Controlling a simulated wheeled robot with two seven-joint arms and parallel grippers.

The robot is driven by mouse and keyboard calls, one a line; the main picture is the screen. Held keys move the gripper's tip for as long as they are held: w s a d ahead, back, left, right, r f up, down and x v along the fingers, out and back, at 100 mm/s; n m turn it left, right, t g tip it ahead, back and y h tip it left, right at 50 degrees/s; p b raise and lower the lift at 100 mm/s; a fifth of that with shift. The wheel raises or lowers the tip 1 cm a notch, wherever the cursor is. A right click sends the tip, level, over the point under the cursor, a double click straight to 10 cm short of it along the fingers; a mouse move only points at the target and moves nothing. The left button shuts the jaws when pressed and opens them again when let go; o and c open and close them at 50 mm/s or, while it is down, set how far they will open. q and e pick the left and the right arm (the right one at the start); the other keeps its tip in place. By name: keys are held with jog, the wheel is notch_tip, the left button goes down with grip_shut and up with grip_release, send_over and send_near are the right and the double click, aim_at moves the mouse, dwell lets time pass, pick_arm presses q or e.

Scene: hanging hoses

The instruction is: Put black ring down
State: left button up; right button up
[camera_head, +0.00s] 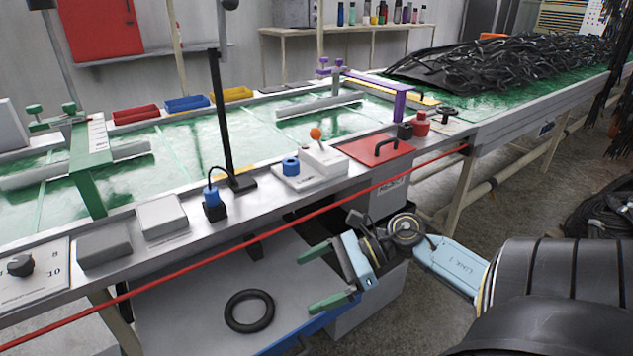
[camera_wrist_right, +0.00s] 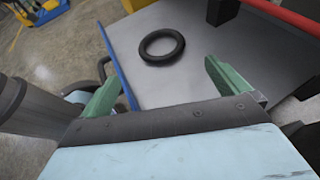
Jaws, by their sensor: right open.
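The black ring (camera_head: 249,311) lies flat on a grey shelf (camera_head: 185,300) below the conveyor table in the head view. It also shows on the shelf in the right wrist view (camera_wrist_right: 161,46), beyond the fingertips. My right gripper (camera_head: 322,277) is open and empty, with its green fingers spread and pointing toward the ring. The fingers (camera_wrist_right: 160,80) are apart from the ring, with bare shelf between them in the wrist view. My left gripper is not in either view.
A red cord (camera_head: 240,251) runs along the table front above the shelf. The table edge carries grey boxes (camera_head: 162,216), a blue knob (camera_head: 291,166) and a red plate (camera_head: 375,148). Black hoses (camera_head: 520,62) pile on the green belt at the back right. The shelf around the ring is clear.

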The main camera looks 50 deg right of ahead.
jog(key=shift+s+d, duration=0.1)
jog(key=w+a+r+m+t+h, duration=0.25)
jog(key=a+r+m+t, duration=0.3)
jog(key=m, duration=0.75)
jog(key=w+a+r+m+t+h, duration=0.3)
jog(key=m+t, duration=0.4)
jog(key=m, duration=0.7)
jog(key=s+a+f+m+g+h, duration=0.1)
jog(key=s+a+f+m+g, duration=0.1)
jog(key=a+m, duration=0.4)
jog(key=s+a+f+m+g+h, duration=0.1)
jog(key=a+m+g, duration=0.3)
jog(key=m, duration=0.7)
jog(key=shift+s+a+f, duration=0.35)
jog(key=shift+s+a, duration=0.1)
jog(key=shift+a, duration=0.4)
